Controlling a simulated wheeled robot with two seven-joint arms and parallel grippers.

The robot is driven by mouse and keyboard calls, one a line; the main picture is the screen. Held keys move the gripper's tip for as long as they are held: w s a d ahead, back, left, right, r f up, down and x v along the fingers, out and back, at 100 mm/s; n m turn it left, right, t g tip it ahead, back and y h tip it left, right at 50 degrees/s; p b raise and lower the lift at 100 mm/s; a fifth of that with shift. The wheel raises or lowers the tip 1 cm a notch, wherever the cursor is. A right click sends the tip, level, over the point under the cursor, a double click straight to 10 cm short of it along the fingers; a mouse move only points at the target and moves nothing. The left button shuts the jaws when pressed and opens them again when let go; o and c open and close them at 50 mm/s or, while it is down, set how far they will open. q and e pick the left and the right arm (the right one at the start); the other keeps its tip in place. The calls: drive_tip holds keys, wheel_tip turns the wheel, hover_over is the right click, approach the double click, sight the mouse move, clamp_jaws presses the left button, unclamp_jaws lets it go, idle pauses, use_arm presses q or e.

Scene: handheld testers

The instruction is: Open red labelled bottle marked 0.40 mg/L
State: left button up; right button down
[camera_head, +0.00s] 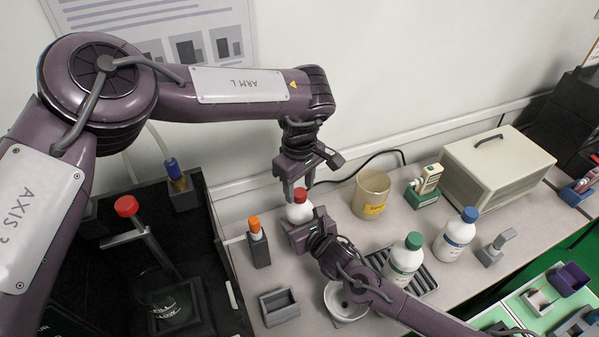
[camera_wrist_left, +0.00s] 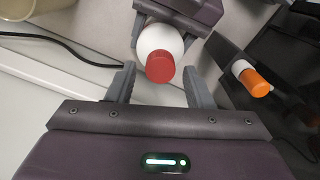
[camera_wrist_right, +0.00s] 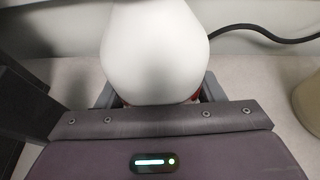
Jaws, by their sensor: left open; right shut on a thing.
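The white bottle with a red cap (camera_head: 299,208) stands near the back of the bench. In the left wrist view its red cap (camera_wrist_left: 160,67) lies between the fingers. My left gripper (camera_head: 298,188) is open just above the bottle, with a finger on either side of the cap, apart from it. My right gripper (camera_head: 308,228) is shut on the bottle's body from the front. In the right wrist view the white bottle (camera_wrist_right: 155,50) fills the space between the fingers, and a strip of red shows low on it. The 0.40 mg/L marking cannot be read.
A beige cup (camera_head: 371,194) is right of the grippers. An orange-capped vial (camera_head: 258,243) is at left. A white bowl (camera_head: 345,301) lies below my right arm.

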use_arm(q)
drive_tip(key=shift+f, duration=0.55)
